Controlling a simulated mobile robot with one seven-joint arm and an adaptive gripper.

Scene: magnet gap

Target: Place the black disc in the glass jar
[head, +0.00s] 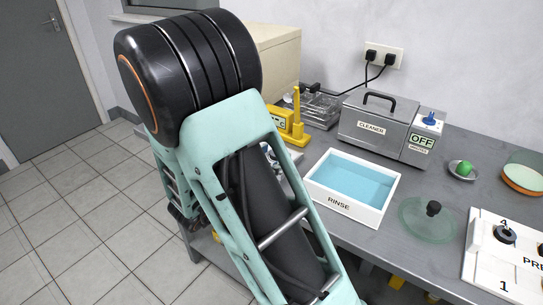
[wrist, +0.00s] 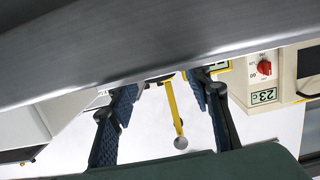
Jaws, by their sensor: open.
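A black disc (head: 506,234) sits on a white numbered board at the right edge of the head view, by the number 4. A greenish glass jar (head: 524,176) with an orange-brown layer inside is cut off by the right edge of that view. A round glass lid (head: 428,219) with a black knob lies flat on the bench, apart from the jar. My gripper (wrist: 165,88) is open in the wrist view, with nothing held between its dark blue fingers. In the head view my arm hides the gripper. Neither disc nor jar shows in the wrist view.
The grey bench (head: 377,240) also holds a white rinse tray (head: 346,211) with blue liquid, a cleaner box (head: 372,122), a wire basket (head: 320,109), a yellow stand (head: 297,122) and a small dish with a green ball (head: 462,169). A grey surface (wrist: 130,50) spans the upper wrist view.

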